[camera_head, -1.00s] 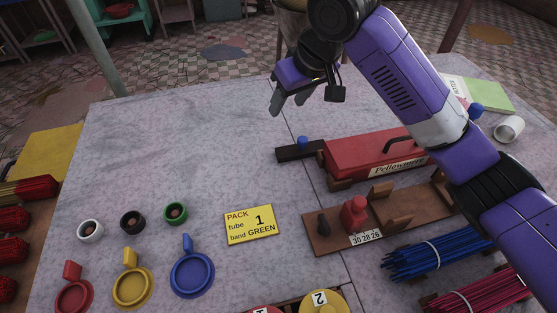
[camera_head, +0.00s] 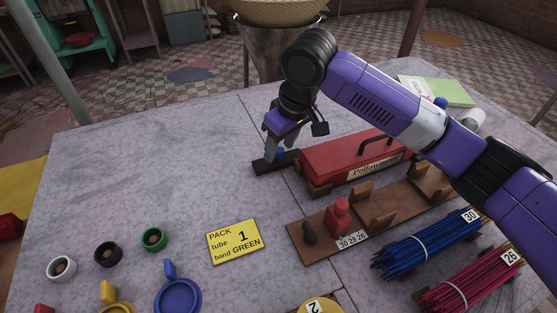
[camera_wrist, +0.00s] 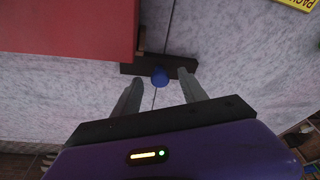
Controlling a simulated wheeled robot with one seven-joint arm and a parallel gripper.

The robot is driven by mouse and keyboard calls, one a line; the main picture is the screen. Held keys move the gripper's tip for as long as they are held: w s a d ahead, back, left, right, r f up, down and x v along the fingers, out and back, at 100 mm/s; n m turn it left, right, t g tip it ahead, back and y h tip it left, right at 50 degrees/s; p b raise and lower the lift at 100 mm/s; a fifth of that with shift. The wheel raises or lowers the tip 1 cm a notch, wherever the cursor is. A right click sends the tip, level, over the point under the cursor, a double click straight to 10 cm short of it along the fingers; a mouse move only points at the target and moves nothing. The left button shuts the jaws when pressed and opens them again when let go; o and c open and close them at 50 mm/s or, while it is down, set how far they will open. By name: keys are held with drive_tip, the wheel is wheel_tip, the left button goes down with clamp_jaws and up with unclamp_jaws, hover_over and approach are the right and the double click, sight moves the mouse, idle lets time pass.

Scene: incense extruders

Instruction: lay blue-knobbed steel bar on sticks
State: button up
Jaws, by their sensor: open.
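The dark bar (camera_head: 268,166) with a blue knob (camera_head: 280,153) lies at the left end of the red box. In the wrist view the bar (camera_wrist: 133,69) runs crosswise and its knob (camera_wrist: 160,77) stands up between my fingers. My gripper (camera_head: 276,146) is open, pointing down over the bar, with one finger on each side of the knob; I cannot tell whether they touch it. A blue stick bundle (camera_head: 425,243) tagged 30 and a pink-red bundle (camera_head: 470,284) tagged 26 lie at the right, each tied with a band.
The red box (camera_head: 335,160) with a black handle stands right beside the bar. A wooden rack (camera_head: 318,249) with a red piece (camera_head: 341,216) lies in front. A yellow card (camera_head: 234,241), coloured rings and scoops are at the front left. The table's left middle is clear.

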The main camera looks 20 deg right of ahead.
drive_tip(key=shift+f, duration=0.1)
clamp_jaws()
drive_tip(key=shift+w, duration=0.1)
idle(1.3)
